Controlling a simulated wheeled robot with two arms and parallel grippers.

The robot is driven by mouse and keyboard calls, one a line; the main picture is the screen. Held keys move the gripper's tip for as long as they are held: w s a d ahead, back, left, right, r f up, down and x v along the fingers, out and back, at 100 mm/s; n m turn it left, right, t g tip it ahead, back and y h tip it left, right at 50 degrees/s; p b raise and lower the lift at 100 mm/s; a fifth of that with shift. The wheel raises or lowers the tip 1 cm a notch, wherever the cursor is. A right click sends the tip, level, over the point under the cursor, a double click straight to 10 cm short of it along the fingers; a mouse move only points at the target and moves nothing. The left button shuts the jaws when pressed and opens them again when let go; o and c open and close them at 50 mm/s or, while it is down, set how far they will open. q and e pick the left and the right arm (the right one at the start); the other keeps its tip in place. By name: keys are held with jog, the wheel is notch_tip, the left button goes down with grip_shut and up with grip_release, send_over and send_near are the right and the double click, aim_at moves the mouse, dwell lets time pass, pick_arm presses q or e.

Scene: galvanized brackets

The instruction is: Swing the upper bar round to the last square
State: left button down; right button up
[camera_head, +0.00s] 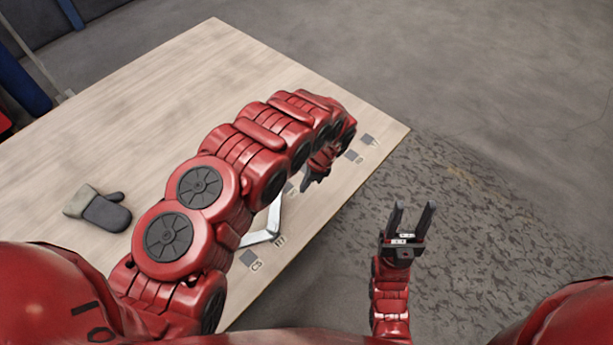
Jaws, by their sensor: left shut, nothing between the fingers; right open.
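A pale galvanized bracket of two bars lies near the table's right edge, bent at a corner. One bar (258,238) runs left from the corner and passes behind my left arm. The other bar (277,216) runs up from the corner, its far end partly hidden by my arm. I cannot tell which lies on top. Several small grey marked squares, among them one near (253,260) and one far up (368,139), line the edge. My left gripper (307,186) is shut and empty, just beyond the bracket. My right gripper (412,209) is open and empty, off the table's edge.
The wooden table (215,75) is mostly bare at its far side. A dark grey mitten (105,211) with a pale cuff lies on the left. My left arm covers much of the table's middle. Open floor (500,130) lies to the right.

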aim_at(285, 196)
pick_arm(q)
jog(key=p+x, duration=0.1)
jog(key=x, duration=0.3)
jog(key=a+p, duration=0.1)
jog(key=a, duration=0.2)
jog(key=shift+p, duration=0.3)
jog(key=shift+a+f, duration=0.15)
jog(key=shift+a, duration=0.4)
